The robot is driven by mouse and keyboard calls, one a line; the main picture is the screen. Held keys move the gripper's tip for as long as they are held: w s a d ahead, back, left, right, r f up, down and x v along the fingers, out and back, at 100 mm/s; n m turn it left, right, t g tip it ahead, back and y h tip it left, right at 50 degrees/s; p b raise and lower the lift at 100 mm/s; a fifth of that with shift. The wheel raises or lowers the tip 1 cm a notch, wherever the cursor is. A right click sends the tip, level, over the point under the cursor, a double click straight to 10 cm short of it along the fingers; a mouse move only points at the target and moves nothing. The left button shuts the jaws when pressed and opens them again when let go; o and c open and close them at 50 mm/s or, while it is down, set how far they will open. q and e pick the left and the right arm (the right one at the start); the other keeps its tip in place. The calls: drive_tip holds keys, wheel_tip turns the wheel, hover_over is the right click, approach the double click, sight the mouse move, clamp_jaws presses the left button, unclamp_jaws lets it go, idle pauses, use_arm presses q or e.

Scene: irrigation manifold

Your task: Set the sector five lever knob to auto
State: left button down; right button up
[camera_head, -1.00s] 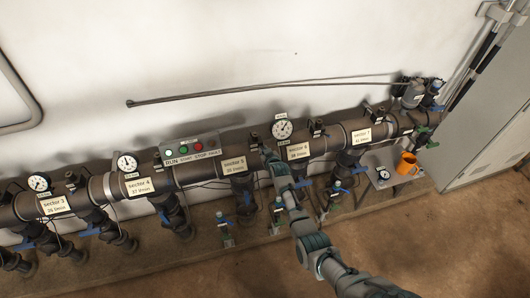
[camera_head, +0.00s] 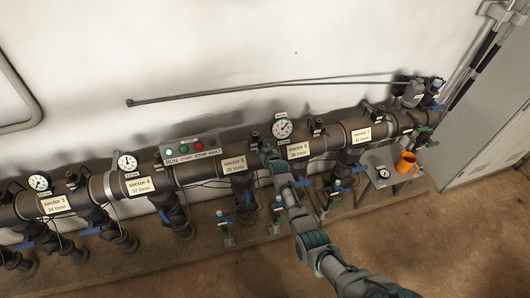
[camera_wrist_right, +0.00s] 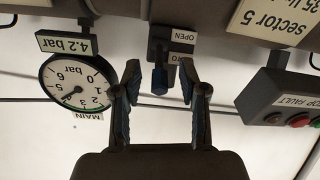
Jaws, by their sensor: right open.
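The sector five lever knob (camera_wrist_right: 160,80) is a dark blue-black stub on a small dark switch block (camera_wrist_right: 168,45) in the right wrist view, which is upside down. The block carries an OPEN label (camera_wrist_right: 182,37) and a second label, partly hidden, of which "TO" shows. My right gripper (camera_wrist_right: 159,68) is open, with one finger on each side of the knob in the picture and gaps on both sides. In the head view my right gripper (camera_head: 267,151) is at the pipe, just right of the sector 5 label (camera_head: 234,165). My left gripper is not in view.
A pressure gauge (camera_wrist_right: 76,83) is close beside my right gripper. The run/stop panel (camera_head: 191,148) is left of it. Blue-handled valves line the pipe below. The floor in front is clear.

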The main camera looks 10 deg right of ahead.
drive_tip(key=v, duration=1.1)
drive_tip(key=shift+s, duration=0.4)
drive_tip(key=shift+d, duration=0.1)
